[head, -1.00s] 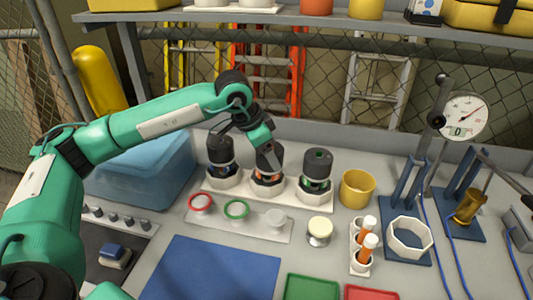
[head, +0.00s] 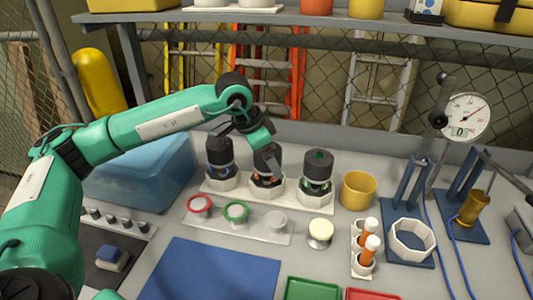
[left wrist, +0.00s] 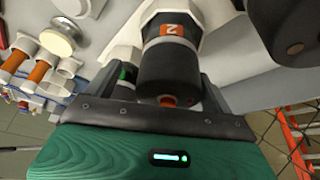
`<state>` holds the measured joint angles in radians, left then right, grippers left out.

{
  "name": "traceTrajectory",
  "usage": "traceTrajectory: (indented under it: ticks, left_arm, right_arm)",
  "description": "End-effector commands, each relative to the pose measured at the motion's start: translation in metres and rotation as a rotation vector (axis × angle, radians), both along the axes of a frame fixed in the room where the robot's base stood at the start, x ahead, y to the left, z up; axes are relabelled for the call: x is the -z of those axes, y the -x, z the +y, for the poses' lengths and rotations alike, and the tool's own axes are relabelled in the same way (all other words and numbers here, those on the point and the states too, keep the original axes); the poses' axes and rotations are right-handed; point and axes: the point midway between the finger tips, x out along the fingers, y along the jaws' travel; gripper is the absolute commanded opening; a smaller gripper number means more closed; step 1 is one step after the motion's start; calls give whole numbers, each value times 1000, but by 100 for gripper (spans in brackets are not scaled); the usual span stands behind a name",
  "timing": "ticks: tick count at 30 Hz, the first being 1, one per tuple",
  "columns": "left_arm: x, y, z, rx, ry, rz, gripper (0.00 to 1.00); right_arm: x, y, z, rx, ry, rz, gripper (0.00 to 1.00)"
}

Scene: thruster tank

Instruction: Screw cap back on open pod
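Three pods with black caps stand in a white octagonal rack: left pod (head: 220,150), middle pod (head: 262,157) and right pod (head: 318,160). The middle pod has an orange "2" label, which shows in the left wrist view (left wrist: 171,30). Its black cap (left wrist: 169,72), with an orange centre, is on top of it; I cannot tell how tightly it sits. My left gripper (head: 266,152) comes down over this cap. In the left wrist view its fingers (left wrist: 169,88) lie on both sides of the cap, apparently touching it. My right gripper is out of view.
In front of the rack, a plate (head: 250,228) holds red, green and white rings. A cream-topped jar (head: 320,231), yellow cup (head: 358,190) and orange-tube rack (head: 358,262) stand to the right. The neighbouring pods are close. A blue mat (head: 212,272) lies clear in front.

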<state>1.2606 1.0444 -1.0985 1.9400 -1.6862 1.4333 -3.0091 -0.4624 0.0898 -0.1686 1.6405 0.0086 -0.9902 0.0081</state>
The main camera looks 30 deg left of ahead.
Motion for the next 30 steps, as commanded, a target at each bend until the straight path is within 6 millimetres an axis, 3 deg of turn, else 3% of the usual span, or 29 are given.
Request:
traceTrajectory:
  ticks: [10, 14, 24, 30]
  left_arm:
    - [-6, -2, 2, -4, 0, -11, 91]
    - [-18, 1, 5, -5, 1, -12, 91]
    - [-87, 23, 24, -5, 0, -14, 91]
    - [-118, 33, 31, -3, 1, -11, 91]
  right_arm:
    - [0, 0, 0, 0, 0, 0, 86]
    - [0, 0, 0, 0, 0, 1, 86]
    - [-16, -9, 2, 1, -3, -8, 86]
    - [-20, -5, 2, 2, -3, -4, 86]
